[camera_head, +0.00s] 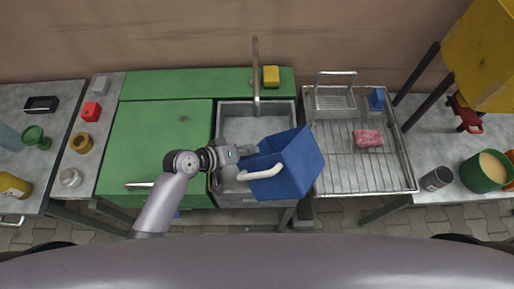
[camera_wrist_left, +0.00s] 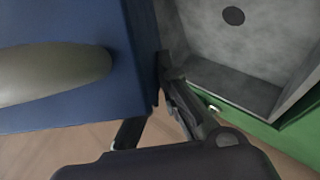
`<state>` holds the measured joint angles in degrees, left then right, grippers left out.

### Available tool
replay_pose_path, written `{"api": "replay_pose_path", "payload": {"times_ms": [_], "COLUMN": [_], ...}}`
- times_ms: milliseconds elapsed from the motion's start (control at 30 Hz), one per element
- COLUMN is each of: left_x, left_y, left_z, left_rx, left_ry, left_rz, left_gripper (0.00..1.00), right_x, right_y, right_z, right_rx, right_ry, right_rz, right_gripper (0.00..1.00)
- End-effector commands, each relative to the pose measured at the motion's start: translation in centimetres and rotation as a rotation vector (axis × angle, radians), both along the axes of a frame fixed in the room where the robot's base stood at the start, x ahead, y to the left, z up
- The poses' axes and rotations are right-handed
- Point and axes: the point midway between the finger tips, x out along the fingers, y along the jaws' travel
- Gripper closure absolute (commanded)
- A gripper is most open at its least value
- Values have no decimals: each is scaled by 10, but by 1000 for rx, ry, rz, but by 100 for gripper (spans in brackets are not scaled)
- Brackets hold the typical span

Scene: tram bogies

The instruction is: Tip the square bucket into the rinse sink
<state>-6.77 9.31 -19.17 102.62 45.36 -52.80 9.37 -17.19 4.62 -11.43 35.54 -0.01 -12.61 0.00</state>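The blue square bucket (camera_head: 292,165) is tilted over the right part of the rinse sink (camera_head: 228,187) and its front right edge. Its pale handle (camera_head: 262,173) sticks out toward the lower left. My left gripper (camera_head: 244,151) is at the bucket's left side, shut on its rim or wall; the exact contact is partly hidden. In the left wrist view the bucket (camera_wrist_left: 60,115) fills the left, with the handle (camera_wrist_left: 50,72) across it. The gripper fingers (camera_wrist_left: 160,105) are at its edge, and the sink floor with its dark drain shows beyond. My right gripper is not in view.
A tap (camera_head: 256,75) rises behind the sink, with a yellow block (camera_head: 271,76) beside it. A wire rack (camera_head: 350,178) with a pink sponge (camera_head: 368,138) stands to the right. The green worktop (camera_head: 155,145) to the left is mostly clear.

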Motion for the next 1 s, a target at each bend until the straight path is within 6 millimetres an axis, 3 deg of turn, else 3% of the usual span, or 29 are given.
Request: {"api": "replay_pose_path", "payload": {"times_ms": [1000], "left_x": [2], "left_y": [0], "left_z": [-9], "left_rx": [-80], "left_ry": [112], "left_rz": [1], "left_gripper": [100], "right_x": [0], "right_y": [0], "right_z": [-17], "right_rx": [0], "right_ry": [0], "right_rz": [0], "right_gripper": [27]}}
